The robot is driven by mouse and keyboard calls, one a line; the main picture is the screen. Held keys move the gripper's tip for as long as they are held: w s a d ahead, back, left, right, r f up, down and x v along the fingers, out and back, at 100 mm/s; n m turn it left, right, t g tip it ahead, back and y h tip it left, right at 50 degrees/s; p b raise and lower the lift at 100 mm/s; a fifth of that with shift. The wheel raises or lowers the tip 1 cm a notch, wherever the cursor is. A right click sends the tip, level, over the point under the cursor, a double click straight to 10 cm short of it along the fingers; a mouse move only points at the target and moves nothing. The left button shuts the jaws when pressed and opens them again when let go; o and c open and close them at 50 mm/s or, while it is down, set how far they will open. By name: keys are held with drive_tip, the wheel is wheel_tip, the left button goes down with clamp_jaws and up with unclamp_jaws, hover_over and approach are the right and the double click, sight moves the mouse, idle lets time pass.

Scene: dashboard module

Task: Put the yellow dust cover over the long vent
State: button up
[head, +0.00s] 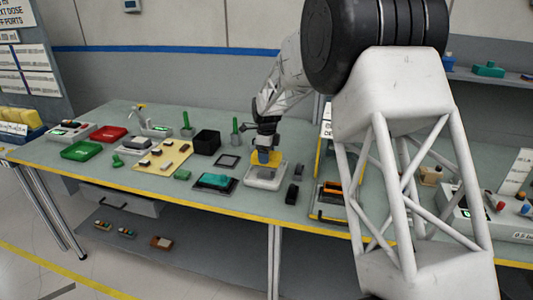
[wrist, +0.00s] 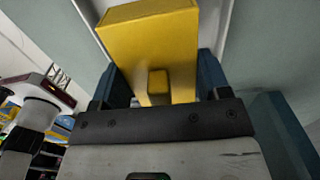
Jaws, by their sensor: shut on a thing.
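The yellow dust cover (head: 267,158) is a box-shaped cap with a small raised grip. My gripper (head: 266,150) is shut on it. In the wrist view the cover (wrist: 152,40) fills the upper middle, its grip block between my blue fingers (wrist: 158,85). The cover is at a pale grey module (head: 262,182) on the bench. I cannot tell whether it touches the module or hangs just above it. The long vent is not visible; the cover and gripper hide part of the module's top.
A teal block on a dark tray (head: 216,182) lies left of the module, and a black box (head: 207,142) stands behind it. Small dark blocks (head: 292,193) lie close on the right. Green posts (head: 235,132) stand behind. A yellow board (head: 163,157) holds small parts further left.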

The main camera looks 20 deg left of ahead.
drive_tip(key=shift+f, duration=0.7)
drive_tip(key=o, duration=1)
drive_tip(key=shift+r, duration=0.15)
drive_tip(key=shift+r, duration=3.75)
